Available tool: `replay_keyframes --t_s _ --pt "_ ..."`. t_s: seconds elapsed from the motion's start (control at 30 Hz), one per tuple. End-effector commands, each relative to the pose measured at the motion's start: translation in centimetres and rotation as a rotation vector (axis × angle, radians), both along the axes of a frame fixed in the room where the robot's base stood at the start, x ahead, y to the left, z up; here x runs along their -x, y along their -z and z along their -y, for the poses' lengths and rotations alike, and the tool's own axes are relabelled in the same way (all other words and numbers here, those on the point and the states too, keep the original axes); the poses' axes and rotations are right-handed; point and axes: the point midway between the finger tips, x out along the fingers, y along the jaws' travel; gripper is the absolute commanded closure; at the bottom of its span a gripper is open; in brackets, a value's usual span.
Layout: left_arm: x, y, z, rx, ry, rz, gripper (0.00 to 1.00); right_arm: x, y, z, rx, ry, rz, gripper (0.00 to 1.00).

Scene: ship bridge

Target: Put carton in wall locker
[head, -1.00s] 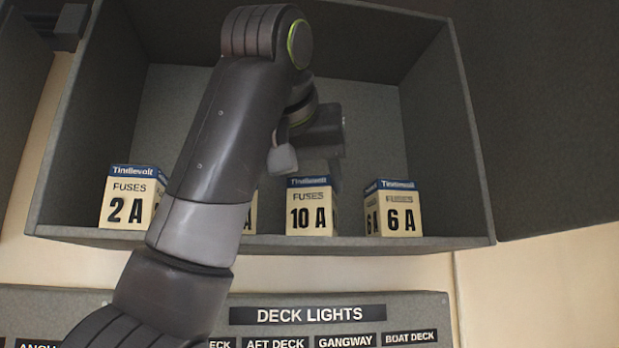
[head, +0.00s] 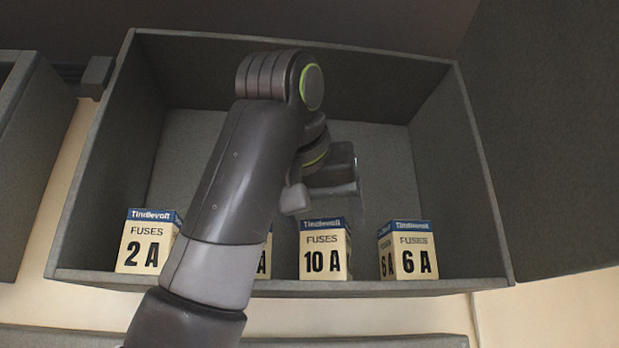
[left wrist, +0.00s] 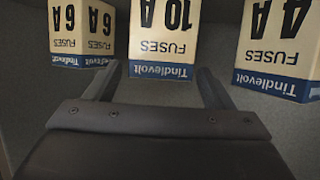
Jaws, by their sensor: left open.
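Inside the open grey wall locker (head: 290,287) several cream cartons with blue tops stand in a row: the 2 A carton (head: 146,242), the 4 A carton (head: 265,258), mostly hidden behind my left arm, the 10 A carton (head: 325,250) and the 6 A carton (head: 408,250). My left gripper (head: 345,190) is inside the locker, above the 10 A carton's top in the head view. The left wrist view is upside down; there the open fingers (left wrist: 157,80) show on either side of the 10 A carton (left wrist: 162,42), with nothing held. My right gripper is not in view.
The locker's side walls and front lip bound the space around my left arm. A dark panel (head: 560,130) stands at the right. Another grey box (head: 25,170) is at the left edge.

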Motion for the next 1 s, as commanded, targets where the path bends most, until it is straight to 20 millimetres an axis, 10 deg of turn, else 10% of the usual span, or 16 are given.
replay_keyframes --t_s 0.6,1.0 --pt "8.9 -3.5 -1.8 0.002 -0.001 0.002 0.24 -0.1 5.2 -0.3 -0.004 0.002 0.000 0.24" --pt "10.5 -4.3 -2.1 0.000 0.001 0.000 0.24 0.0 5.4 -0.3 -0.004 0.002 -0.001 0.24"
